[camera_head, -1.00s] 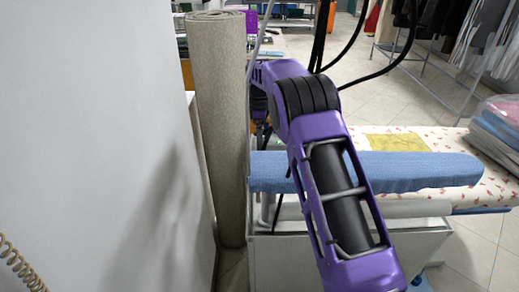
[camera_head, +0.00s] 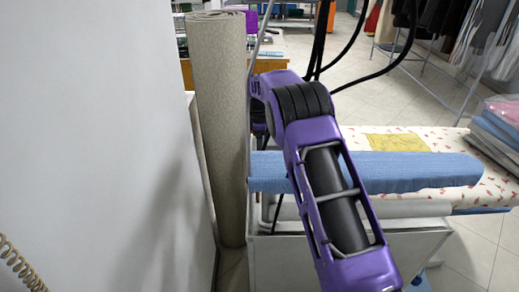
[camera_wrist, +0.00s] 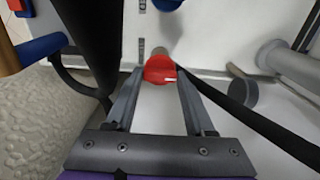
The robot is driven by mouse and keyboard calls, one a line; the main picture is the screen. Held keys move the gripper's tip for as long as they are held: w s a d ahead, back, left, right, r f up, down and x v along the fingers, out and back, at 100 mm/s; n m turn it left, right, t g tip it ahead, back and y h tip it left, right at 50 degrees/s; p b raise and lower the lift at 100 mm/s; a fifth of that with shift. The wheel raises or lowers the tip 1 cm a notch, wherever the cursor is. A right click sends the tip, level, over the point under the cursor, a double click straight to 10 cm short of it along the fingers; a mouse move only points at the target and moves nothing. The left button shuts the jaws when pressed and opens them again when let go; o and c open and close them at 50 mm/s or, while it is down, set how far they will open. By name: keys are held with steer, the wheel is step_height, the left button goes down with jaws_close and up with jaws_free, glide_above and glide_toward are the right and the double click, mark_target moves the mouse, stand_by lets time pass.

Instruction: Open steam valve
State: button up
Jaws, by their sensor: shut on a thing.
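A round red valve handle (camera_wrist: 160,68) with a small white mark shows in the wrist view, on a short stem against a white panel. My gripper (camera_wrist: 160,80) has one finger on each side of the red handle and is shut on it. In the head view my purple arm reaches forward and down beside the ironing board. My fingers and the valve are hidden there.
A rolled beige carpet (camera_head: 219,130) stands upright close left of my arm, beside a white wall (camera_head: 90,130). An ironing board (camera_head: 430,145) with a blue pad (camera_head: 415,172) lies to the right. In the wrist view, black hoses (camera_wrist: 255,122) run near the fingers.

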jaws_close()
steer(key=m, duration=0.3)
steer(key=shift+m, duration=0.4)
steer(key=m, duration=0.4)
steer(key=shift+m, duration=0.3)
steer(key=m, duration=0.4)
steer(key=shift+m, duration=2.8)
